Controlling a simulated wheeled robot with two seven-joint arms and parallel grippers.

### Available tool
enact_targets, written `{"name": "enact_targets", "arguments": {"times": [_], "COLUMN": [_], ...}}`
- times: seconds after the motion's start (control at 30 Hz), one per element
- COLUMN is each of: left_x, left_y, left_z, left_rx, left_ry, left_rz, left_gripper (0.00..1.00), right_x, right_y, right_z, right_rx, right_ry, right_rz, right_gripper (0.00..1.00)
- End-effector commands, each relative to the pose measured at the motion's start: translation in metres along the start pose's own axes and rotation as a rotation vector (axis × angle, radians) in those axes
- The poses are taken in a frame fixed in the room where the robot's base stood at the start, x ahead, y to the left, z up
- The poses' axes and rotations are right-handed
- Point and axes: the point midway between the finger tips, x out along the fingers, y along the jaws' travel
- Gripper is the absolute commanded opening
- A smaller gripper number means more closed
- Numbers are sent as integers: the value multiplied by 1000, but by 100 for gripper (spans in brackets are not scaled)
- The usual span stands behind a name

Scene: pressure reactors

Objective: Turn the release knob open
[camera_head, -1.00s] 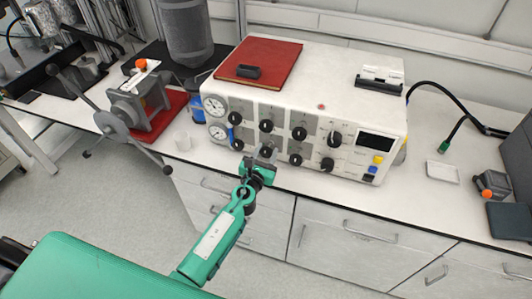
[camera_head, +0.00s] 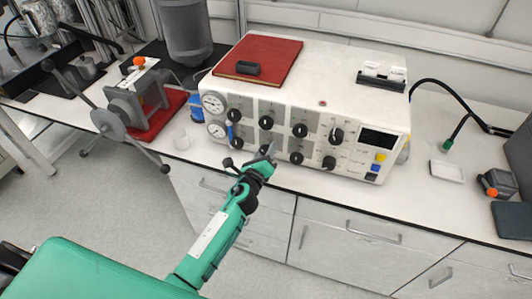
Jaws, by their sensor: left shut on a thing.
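A white pressure-reactor control box (camera_head: 345,85) stands on the bench, with two rows of black knobs on its grey front panels. The labels are too small to read, so I cannot tell by name which is the release knob. My left gripper (camera_head: 270,152) reaches up to the lower row from below. It is shut on a black knob (camera_head: 263,149), the second from the left in that row, which its fingers partly hide. The knob's exact angle cannot be told. My right gripper is not in view.
Two gauges (camera_head: 213,103) sit at the box's left edge, and a red book (camera_head: 258,61) lies on top. A grey valve-like device with a spoked handwheel (camera_head: 108,121) stands at left. A white tray (camera_head: 447,171) lies at right. The floor before the cabinets is clear.

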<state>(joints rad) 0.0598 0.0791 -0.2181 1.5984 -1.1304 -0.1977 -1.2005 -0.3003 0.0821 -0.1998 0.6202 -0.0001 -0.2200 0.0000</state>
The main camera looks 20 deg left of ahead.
Motion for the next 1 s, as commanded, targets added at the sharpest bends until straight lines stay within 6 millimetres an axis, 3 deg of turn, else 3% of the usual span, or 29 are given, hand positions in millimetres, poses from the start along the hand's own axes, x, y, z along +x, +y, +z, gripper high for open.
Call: {"name": "enact_targets", "arguments": {"times": [1.0], "left_x": [0], "left_y": [1], "left_z": [-1], "left_rx": [-948], "left_ry": [0], "left_rz": [1], "left_gripper": [17], "right_x": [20], "right_y": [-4], "right_z": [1], "right_rx": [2], "right_ry": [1], "right_rz": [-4], "right_gripper": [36]}}
